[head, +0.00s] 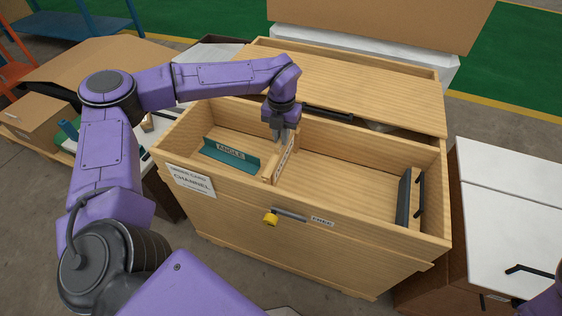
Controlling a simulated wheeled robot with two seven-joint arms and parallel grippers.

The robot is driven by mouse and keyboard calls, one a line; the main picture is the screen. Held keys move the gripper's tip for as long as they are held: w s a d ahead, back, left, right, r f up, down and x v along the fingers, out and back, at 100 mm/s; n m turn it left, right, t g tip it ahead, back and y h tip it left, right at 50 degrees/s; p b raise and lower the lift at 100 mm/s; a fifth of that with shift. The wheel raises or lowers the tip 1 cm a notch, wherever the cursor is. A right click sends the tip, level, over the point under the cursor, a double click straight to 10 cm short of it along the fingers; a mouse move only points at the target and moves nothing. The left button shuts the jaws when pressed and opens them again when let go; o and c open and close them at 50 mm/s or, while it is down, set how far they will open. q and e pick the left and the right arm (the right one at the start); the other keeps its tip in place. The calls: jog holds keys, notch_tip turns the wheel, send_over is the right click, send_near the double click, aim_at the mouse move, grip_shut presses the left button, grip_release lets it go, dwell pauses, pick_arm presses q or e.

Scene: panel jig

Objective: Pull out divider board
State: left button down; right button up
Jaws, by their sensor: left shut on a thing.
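The wooden divider board (281,160) with a white label stands upright inside the large wooden crate (300,208), between its left part and its wider right part. My left gripper (284,138) points down from above and is shut on the upper part of the divider board. The board's lower edge sits low in the crate, and I cannot tell whether it touches the floor. My right gripper is out of view; only a bit of purple arm shows at the bottom right corner.
A teal piece labelled ANGLE (230,153) lies in the left part. A dark panel with a handle (404,197) stands at the right wall. A wooden lid (350,85) covers the back. A yellow knob (270,219) is on the front wall. White cabinets (510,200) stand right.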

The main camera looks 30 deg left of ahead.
pick_arm(q)
jog(key=shift+r+p, duration=3.3)
jog(key=shift+r, duration=0.75)
